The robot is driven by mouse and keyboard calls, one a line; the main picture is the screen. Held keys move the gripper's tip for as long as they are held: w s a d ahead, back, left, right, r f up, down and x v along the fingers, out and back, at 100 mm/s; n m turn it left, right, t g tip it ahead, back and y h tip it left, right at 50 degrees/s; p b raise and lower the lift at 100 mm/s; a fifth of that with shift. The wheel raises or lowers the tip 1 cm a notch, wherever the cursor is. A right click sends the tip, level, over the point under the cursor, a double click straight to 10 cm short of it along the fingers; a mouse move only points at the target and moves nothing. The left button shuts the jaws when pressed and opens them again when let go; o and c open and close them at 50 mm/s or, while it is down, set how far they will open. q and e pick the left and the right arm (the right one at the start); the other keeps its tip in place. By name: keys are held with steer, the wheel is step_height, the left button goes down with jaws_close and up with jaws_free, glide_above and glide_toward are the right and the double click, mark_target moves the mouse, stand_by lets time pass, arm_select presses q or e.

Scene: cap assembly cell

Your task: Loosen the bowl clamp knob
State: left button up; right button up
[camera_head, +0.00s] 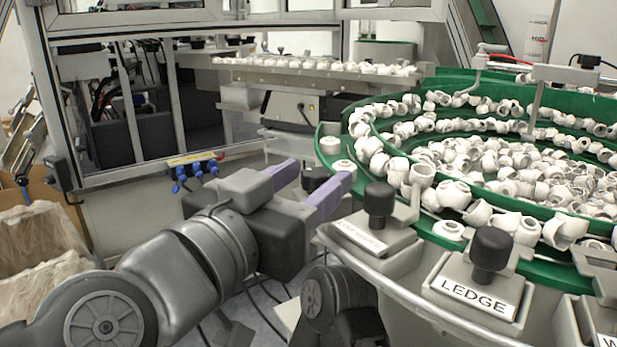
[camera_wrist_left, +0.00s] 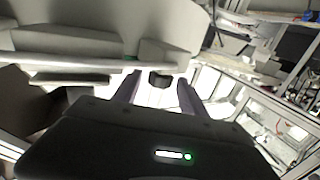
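A dark round knob (camera_head: 315,178) on the outside of the green bowl feeder shows between the fingers of my left gripper (camera_head: 322,169); I take it for the bowl clamp knob, but no label on it is visible. In the left wrist view the dark knob (camera_wrist_left: 160,79) sits between and just past the fingertips of my left gripper (camera_wrist_left: 156,84). The two purple-grey fingers are apart, with a gap on each side of the knob, so no contact shows. The knob's lower part is hidden by a finger in the head view. My right gripper is not in view.
The green bowl (camera_head: 430,85) holds many white caps. A black knob (camera_head: 379,200) with a hard-to-read label and a black knob (camera_head: 491,252) marked "LEDGE" stand on its near rim, right of my gripper. A framed enclosure (camera_head: 165,105) stands behind left; cardboard boxes (camera_head: 40,240) are at left.

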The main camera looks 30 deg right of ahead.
arm_select(q)
steer(key=shift+a, duration=0.1)
steer(key=v, duration=0.7)
steer(key=shift+s+a+b, duration=0.2)
steer(key=shift+a+b, duration=0.1)
steer(key=shift+b, duration=0.1)
steer(key=shift+w, duration=0.1)
